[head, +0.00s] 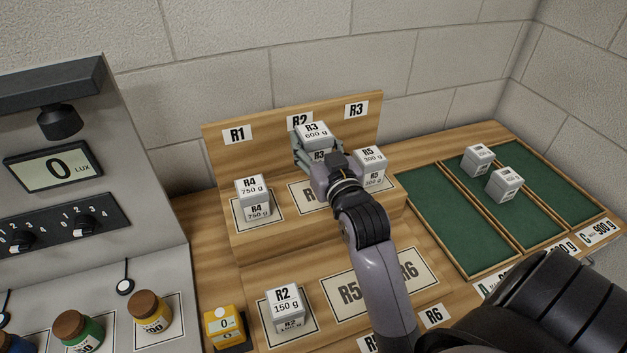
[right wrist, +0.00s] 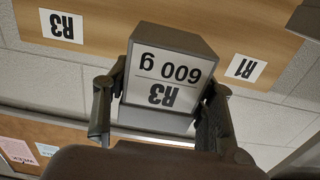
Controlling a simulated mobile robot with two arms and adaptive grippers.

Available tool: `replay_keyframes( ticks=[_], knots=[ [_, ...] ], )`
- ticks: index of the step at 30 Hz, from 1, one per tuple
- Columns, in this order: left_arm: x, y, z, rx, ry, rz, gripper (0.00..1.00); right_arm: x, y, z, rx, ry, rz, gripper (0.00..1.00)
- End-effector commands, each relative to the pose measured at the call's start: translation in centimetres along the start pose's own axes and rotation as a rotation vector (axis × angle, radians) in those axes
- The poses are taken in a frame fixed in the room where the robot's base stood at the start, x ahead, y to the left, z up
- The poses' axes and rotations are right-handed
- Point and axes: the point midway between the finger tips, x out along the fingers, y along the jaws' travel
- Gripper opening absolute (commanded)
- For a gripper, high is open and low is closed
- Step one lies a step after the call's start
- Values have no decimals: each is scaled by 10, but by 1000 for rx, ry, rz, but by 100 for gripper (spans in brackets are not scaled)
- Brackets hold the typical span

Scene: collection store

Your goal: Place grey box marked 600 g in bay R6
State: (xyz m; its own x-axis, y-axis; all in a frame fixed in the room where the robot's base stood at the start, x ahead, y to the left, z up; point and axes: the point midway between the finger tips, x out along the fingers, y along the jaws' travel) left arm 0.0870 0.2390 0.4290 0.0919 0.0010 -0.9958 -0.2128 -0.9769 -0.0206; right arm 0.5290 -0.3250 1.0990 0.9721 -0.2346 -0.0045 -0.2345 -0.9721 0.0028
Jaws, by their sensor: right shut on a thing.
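The grey box marked R3, 600 g (head: 313,135) is between the fingers of my right gripper (head: 318,155), in front of the backboard near the R2 label. The right wrist view shows the same box (right wrist: 165,78) with a finger on each side; my right gripper (right wrist: 160,108) is shut on it. I cannot tell whether the box touches the step below. Bay R6 (head: 410,269) is on the lower front step, to the right of bay R5 (head: 349,292). My right arm covers part of the R6 bay, and its visible part is bare. My left gripper is out of view.
Grey boxes stand on the wooden stand: R4, 750 g (head: 252,185), R5, 300 g (head: 372,156) and R2, 150 g (head: 284,299). A yellow box (head: 224,325) is at front left. Green trays with two grey boxes (head: 505,184) lie right. A lux panel (head: 60,170) stands left.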

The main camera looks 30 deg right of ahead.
Motion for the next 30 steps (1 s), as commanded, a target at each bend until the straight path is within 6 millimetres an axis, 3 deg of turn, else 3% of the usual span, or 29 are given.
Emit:
replay_keyframes(
  ticks=[1,6,13,19,30],
  knots=[
    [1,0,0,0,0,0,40,0,0,14,0,-1,0,0],
    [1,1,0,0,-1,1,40,0,0,45,1,3,0,0],
    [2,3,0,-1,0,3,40,0,0,61,1,6,0,0],
    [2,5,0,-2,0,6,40,0,0,90,1,4,0,0],
    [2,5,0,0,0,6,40,0,-1,99,1,8,0,0]
  ],
)
